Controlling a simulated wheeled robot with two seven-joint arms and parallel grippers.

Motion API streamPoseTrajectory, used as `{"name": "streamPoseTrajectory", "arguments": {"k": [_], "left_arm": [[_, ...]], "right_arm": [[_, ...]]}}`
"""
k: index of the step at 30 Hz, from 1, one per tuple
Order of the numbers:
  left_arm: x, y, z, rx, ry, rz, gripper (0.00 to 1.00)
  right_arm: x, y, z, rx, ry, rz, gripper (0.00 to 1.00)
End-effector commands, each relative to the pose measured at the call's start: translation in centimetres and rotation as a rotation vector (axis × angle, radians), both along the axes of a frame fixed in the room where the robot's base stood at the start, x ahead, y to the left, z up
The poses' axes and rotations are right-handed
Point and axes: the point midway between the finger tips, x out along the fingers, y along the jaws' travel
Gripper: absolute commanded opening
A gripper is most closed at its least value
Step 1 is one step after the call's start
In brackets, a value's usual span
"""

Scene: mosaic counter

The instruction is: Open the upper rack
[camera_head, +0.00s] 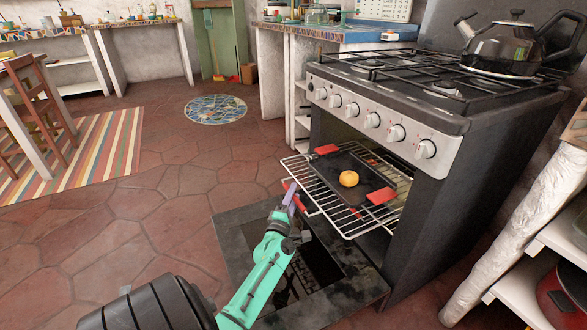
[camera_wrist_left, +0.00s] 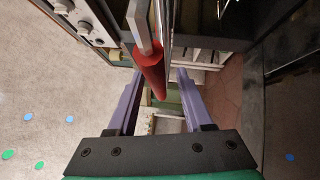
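The upper rack (camera_head: 346,228) is a wire shelf that sticks partly out of the oven, above the lowered oven door (camera_head: 232,235). A dark tray (camera_head: 335,175) with red grips lies on it, with a small orange round item (camera_head: 348,178) on the tray. My left gripper (camera_head: 291,194) is at the rack's front left edge, by a red handle (camera_head: 299,203). In the left wrist view, its purple fingers (camera_wrist_left: 160,100) are apart, with a red bar (camera_wrist_left: 150,73) in the gap between them, clear of both fingers. Contact is not visible. My right gripper is not in view.
The stove top (camera_head: 440,85) with a kettle (camera_head: 510,45) is above the oven. The lowered door spreads over the floor under the rack. A white shelf (camera_head: 525,290) stands at the right. The tiled floor at left is open, with a striped rug (camera_head: 85,155).

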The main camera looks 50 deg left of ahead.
Motion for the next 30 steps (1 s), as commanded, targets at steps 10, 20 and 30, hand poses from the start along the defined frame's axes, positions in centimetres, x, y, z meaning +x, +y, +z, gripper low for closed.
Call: {"name": "streamPoseTrajectory", "arguments": {"k": [10, 20, 30], "left_arm": [[-3.4, -1.9, -0.5, 0.000, 0.004, -0.001, 0.51], [-10.9, -6.1, -1.7, -0.001, 0.004, -0.001, 0.51], [-12.6, -7.1, -2.0, 0.000, -0.001, 0.000, 0.51]], "right_arm": [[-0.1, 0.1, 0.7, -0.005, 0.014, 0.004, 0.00], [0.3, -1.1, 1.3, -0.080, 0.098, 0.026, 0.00], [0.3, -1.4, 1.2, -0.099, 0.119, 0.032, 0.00]]}}
